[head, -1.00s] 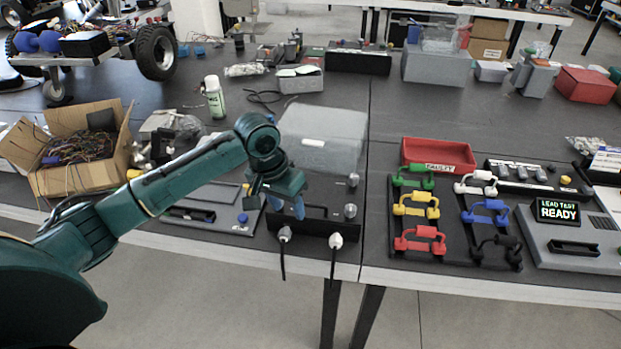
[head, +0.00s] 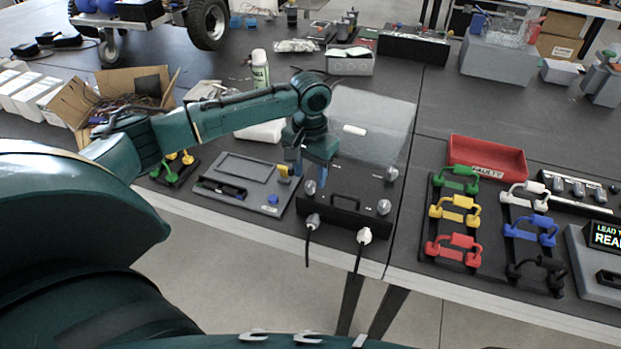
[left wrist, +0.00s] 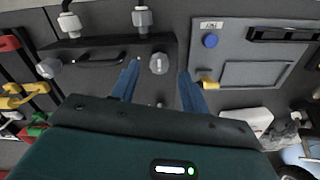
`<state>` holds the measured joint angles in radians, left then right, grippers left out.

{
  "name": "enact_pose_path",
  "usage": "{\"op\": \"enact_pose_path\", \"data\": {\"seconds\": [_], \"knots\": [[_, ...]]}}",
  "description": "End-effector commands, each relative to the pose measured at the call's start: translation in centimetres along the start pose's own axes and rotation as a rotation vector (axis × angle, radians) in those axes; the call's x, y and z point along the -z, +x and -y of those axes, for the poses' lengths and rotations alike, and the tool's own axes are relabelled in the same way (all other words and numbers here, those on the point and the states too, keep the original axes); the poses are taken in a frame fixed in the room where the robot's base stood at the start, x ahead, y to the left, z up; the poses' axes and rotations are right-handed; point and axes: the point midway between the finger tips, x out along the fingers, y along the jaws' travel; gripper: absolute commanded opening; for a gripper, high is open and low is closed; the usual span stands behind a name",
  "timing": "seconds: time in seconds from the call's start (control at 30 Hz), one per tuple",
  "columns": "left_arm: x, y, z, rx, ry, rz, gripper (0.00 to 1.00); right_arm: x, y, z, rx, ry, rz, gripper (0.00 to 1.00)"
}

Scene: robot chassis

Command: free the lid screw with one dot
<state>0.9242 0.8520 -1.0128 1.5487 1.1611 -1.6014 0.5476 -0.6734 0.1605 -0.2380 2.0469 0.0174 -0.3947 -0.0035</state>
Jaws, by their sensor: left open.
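The black case (head: 345,203) at the table's front edge has a handle and silver screw knobs. The front-left knob (head: 309,187), front-right knob (head: 384,207) and back-right knob (head: 391,173) show; the back-left corner is hidden by my gripper. My left gripper (head: 311,172) is open above the case's left side, just behind the front-left knob. In the left wrist view its blue fingers (left wrist: 158,82) are apart and empty, with one knob (left wrist: 158,63) showing between and ahead of them, and another knob (left wrist: 48,68) farther left. My right gripper is out of view.
A grey panel (head: 240,185) lies to the left. Coloured clamp-like leads (head: 455,210) and a red tray (head: 487,158) are to the right.

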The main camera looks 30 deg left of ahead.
Motion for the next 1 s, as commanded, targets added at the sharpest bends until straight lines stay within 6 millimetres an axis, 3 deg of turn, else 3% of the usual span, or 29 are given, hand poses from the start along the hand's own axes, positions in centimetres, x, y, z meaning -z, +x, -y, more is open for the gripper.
{"op": "enact_pose_path", "data": {"seconds": [0.2, 0.57, 1.0], "knots": [[0.0, 2.4, -0.1, -0.001, 0.001, 0.001, 0.45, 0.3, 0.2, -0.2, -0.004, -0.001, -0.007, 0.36], [0.0, 2.7, -0.1, -0.001, 0.002, -0.001, 0.45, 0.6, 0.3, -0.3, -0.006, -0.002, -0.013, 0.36], [0.0, 2.7, -0.1, -0.001, 0.001, -0.001, 0.09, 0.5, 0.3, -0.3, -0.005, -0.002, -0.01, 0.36]]}}
